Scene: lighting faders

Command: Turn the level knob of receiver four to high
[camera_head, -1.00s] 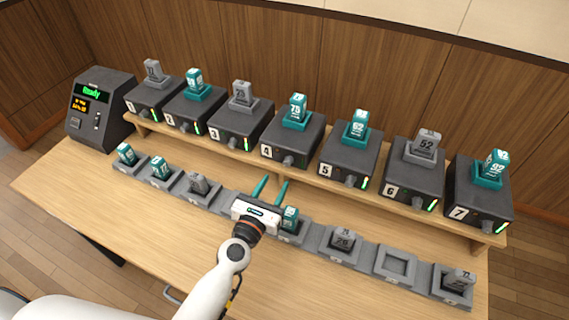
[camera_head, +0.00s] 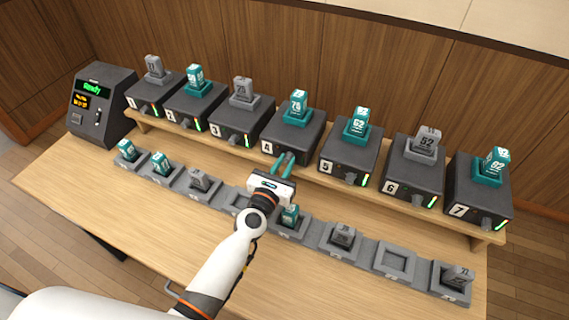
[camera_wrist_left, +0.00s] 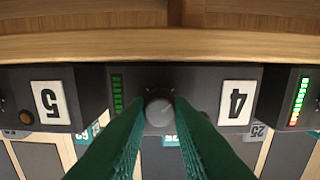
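Receiver four (camera_head: 289,143) is a dark box on the shelf, labelled 4, with a teal unit marked 78 on top. Its round grey level knob (camera_wrist_left: 159,110) shows in the wrist view, where the labels are upside down. A green level bar (camera_wrist_left: 117,95) is beside the knob. My left gripper (camera_head: 284,158) is in front of receiver four, its teal fingers pointing at the panel. In the wrist view the fingertips (camera_wrist_left: 160,102) are apart, one on each side of the knob; contact cannot be told. In the head view the gripper hides the knob. My right gripper is not in view.
Receiver three (camera_head: 236,125) and receiver five (camera_head: 347,158) stand close on either side. A row of grey docks (camera_head: 395,262) with several handheld units runs along the table below. A dark console (camera_head: 96,100) reading Ready stands at the left.

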